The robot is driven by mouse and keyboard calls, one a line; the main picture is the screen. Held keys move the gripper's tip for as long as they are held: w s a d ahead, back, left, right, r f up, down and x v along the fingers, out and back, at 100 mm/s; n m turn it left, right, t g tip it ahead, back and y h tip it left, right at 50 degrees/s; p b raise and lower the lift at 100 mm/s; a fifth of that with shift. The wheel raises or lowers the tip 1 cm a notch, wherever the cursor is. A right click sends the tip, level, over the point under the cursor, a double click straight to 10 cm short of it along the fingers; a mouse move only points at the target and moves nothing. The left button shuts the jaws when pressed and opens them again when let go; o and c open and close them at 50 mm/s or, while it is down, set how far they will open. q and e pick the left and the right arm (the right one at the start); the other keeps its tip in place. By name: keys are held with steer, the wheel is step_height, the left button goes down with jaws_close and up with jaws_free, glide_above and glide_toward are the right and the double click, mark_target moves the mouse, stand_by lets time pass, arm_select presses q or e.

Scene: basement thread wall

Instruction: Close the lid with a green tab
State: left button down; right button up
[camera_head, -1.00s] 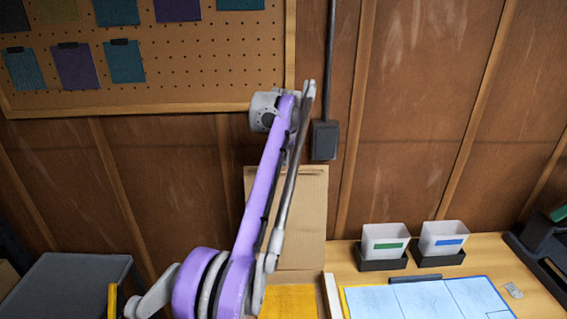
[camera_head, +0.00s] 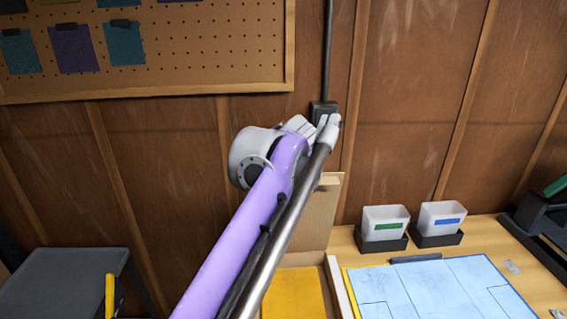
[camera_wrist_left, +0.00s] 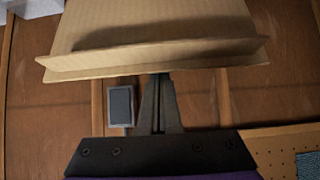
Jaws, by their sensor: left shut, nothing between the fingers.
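A cardboard panel (camera_head: 318,218) stands raised at the back of an open cardboard box, which looks like its lid. Much of it is hidden behind my left arm in the head view. I see no green tab on it. In the left wrist view the cardboard panel (camera_wrist_left: 160,55) fills the top, its folded edge across the picture. My left gripper (camera_wrist_left: 160,85) is shut and empty, its fingertips at that edge; I cannot tell whether they touch it. In the head view my left gripper is hidden behind the arm. My right gripper is out of view.
Yellow material (camera_head: 295,293) shows at the box. To its right are a light blue mat (camera_head: 430,285), a white bin with a green label (camera_head: 385,218) and one with a blue label (camera_head: 441,217). A pegboard (camera_head: 190,70) hangs on the wooden wall; a grey surface (camera_head: 65,280) is at left.

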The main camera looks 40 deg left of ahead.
arm_select(q)
steer(key=s+d+f+t+y+b, duration=0.3)
steer(key=s+d+f+t, duration=0.1)
steer(key=s+d+f, duration=0.95)
steer(key=s+d+f+t+y+b, duration=0.1)
steer(key=s+d+f+b, duration=0.1)
steer(key=f+b, duration=0.3)
steer(key=s+d+f+t+y+b, duration=0.1)
steer(key=s+f+t+b, duration=0.1)
steer(key=s+f+b, duration=0.2)
steer(key=s+d+f+t+y+b, duration=0.1)
steer(key=s+d+f+y+b, duration=0.1)
steer(key=f+b, duration=0.4)
steer(key=shift+s+d+f+t, duration=0.1)
steer(key=shift+s+f+t, duration=0.1)
steer(key=shift+f, duration=0.45)
steer(key=shift+s+d+f+t, duration=0.1)
steer(key=shift+s+d+f, duration=0.05)
steer(key=shift+f, duration=0.55)
steer(key=shift+s+d+f+t, duration=0.1)
steer(key=shift+s+f, duration=0.1)
steer(key=shift+f, duration=0.45)
steer(key=shift+s+f+b, duration=0.15)
steer(key=shift+f+b, duration=0.4)
steer(key=shift+f, duration=0.15)
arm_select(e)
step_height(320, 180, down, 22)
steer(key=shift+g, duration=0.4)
